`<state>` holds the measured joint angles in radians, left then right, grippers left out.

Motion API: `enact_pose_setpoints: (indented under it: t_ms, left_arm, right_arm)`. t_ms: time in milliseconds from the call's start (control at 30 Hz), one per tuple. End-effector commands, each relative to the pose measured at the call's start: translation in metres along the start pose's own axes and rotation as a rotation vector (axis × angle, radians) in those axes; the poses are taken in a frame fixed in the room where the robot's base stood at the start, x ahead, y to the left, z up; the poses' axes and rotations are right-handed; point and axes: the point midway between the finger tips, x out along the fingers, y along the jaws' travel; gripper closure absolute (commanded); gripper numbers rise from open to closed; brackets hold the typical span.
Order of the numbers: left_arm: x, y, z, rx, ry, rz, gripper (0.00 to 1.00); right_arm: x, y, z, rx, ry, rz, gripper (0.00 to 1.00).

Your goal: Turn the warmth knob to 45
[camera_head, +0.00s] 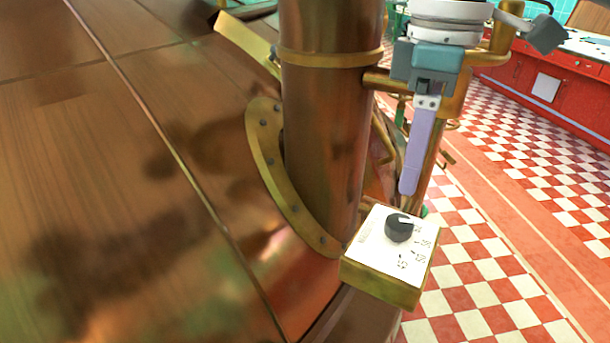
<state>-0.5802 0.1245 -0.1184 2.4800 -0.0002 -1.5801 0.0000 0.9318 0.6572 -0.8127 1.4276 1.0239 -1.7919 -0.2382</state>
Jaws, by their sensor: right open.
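The warmth knob (399,228) is black and round, with a pale pointer mark toward the upper right of its top. It sits on the white face of a small brass-sided box (380,284). Small numbers are printed along the face's right and lower edges; one near the lower edge looks like 45, and the pointer is turned away from it. My right gripper (409,190) comes down from above, open, its lavender fingers lined up in this view so they look like one. Its tips appear just above the knob, apart from it. My left gripper is not in view.
A thick copper pipe (325,120) rises left of the box, with a riveted brass flange (265,165) at its base. A large copper kettle body (120,200) fills the left. Thinner brass pipes stand behind my right gripper. The checkered floor (500,300) at right is clear.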

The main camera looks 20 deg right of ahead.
Motion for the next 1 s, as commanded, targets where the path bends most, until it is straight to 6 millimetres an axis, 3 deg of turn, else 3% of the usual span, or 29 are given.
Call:
enact_pose_setpoints:
  t_ms: [500,867,1000]
  left_arm:
    - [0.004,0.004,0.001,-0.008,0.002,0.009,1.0]
    - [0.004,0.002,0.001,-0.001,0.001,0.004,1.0]
    - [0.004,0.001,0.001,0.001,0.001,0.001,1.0]
  right_arm:
    - [0.085,-0.001,0.0,-0.001,-0.001,0.0,0.24]
    - [0.093,-0.001,-0.001,-0.002,0.001,0.002,0.24]
    - [0.093,-0.001,-0.001,-0.002,0.001,0.002,0.36]
